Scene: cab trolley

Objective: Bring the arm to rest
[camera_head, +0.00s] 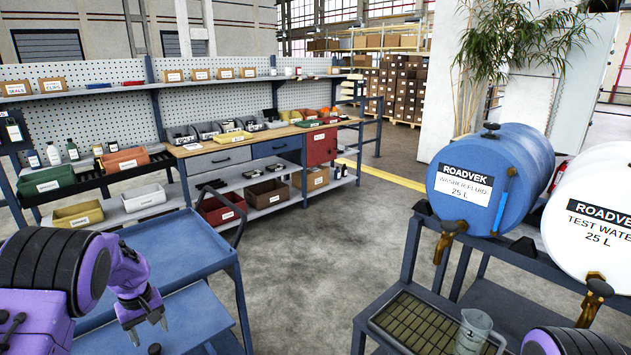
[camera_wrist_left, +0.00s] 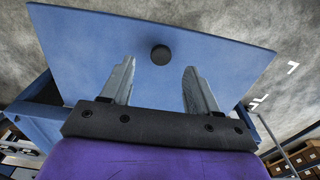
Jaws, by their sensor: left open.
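My left arm comes in from the left in the head view. My left gripper (camera_head: 147,335) hangs low over the blue trolley (camera_head: 180,243), fingers pointing down. In the left wrist view the two grey fingers of the gripper (camera_wrist_left: 158,64) stand apart with nothing held between them. A small black round piece (camera_wrist_left: 160,55) shows beyond the fingertips against a flat blue surface (camera_wrist_left: 90,45). Whether the fingers touch that surface cannot be told. Of my right arm only a purple and black part shows at the bottom right; its gripper is out of frame.
A rack on the right holds a blue washer fluid drum (camera_head: 490,180) and a white test water drum (camera_head: 595,205), with a clear jug (camera_head: 474,330) on the grated tray (camera_head: 410,325) below. A workbench (camera_head: 235,146) with bins stands behind. The concrete floor (camera_head: 325,240) between is clear.

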